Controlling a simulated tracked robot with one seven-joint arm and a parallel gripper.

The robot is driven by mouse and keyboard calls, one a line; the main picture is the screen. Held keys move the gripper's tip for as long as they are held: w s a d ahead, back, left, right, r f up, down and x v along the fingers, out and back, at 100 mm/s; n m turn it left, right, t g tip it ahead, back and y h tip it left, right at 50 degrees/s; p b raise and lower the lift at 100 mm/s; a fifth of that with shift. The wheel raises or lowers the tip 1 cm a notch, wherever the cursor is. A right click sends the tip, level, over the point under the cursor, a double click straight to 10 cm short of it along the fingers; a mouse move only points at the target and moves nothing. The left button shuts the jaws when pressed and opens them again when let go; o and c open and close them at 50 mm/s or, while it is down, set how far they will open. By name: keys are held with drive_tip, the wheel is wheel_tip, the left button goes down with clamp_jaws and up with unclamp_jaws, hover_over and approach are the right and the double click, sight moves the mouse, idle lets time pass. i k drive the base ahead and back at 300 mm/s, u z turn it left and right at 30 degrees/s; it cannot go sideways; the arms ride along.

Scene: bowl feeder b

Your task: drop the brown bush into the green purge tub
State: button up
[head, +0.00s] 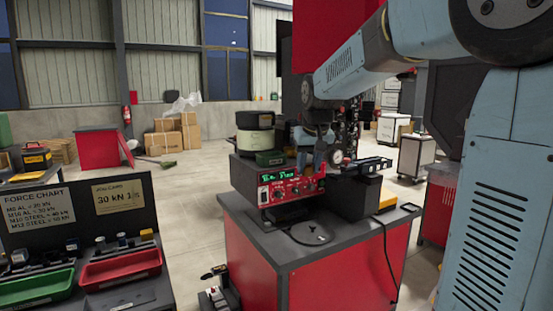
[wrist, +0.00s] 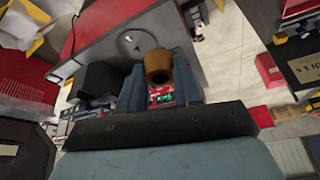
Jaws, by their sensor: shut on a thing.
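My gripper (wrist: 158,80) is shut on the brown bush (wrist: 158,62), a short hollow tube whose open end shows between the two fingers in the wrist view. In the head view my gripper (head: 318,158) hangs just in front of the red control box and right of a small green tub (head: 270,158). The bush is too small to make out there. The green tub sits on top of the box, below the feeder bowl (head: 256,138). The inside of the tub cannot be seen.
The red control box (head: 291,188) with a lit green display stands on a red bench (head: 330,265). A round dark plate (head: 311,233) lies on the bench in front. At left, a table holds a green tray (head: 36,289) and a red tray (head: 120,267).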

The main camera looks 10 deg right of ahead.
sight(275, 164)
drive_tip(key=u, duration=0.05)
drive_tip(key=i, duration=1.55)
